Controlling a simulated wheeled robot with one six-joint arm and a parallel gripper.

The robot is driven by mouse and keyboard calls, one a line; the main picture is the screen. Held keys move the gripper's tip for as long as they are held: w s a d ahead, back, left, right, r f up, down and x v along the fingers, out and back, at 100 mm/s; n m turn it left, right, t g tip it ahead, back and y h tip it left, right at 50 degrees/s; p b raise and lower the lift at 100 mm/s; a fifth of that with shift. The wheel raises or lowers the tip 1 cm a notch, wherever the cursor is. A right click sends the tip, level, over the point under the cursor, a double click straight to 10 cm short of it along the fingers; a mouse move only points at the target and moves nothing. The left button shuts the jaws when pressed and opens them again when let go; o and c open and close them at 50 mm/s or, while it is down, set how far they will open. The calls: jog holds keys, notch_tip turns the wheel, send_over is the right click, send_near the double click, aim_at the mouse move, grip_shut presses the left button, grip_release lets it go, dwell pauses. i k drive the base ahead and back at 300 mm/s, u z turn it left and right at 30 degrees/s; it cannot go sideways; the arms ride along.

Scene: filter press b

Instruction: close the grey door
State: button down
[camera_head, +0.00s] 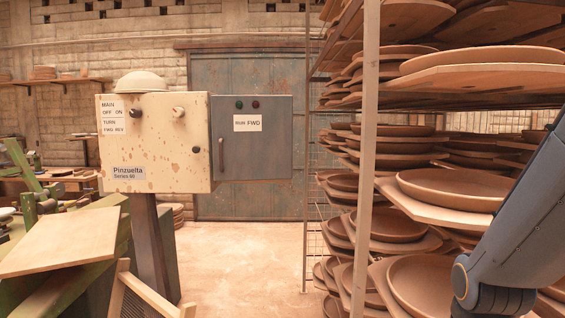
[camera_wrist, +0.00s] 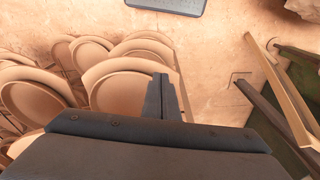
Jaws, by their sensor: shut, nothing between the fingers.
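The grey door (camera_head: 265,150) shows in the head view as a grey panel at the right side of the cream control box (camera_head: 155,150). It has two small lamps, a "RUN FWD" label and a handle (camera_head: 222,145) near its left edge. I cannot tell how far open it stands. In the wrist view a grey panel edge (camera_wrist: 165,4) shows at the top, probably this door, apart from my gripper. My gripper (camera_wrist: 164,92) is shut and empty in the wrist view; in the head view its fingers are out of frame.
A rack of round clay plates (camera_head: 450,190) fills the right; its upright (camera_head: 367,150) stands close to my arm. Plates (camera_wrist: 85,70) also show left of my gripper in the wrist view. A wooden board (camera_head: 60,243) lies at lower left. The floor (camera_head: 245,250) below the door is clear.

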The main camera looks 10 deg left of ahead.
aim_at(252, 135)
jog(key=z, duration=0.75)
jog(key=k, duration=0.75)
jog(key=u, duration=1.15)
jog(key=i, duration=0.5)
jog(key=u, duration=0.05)
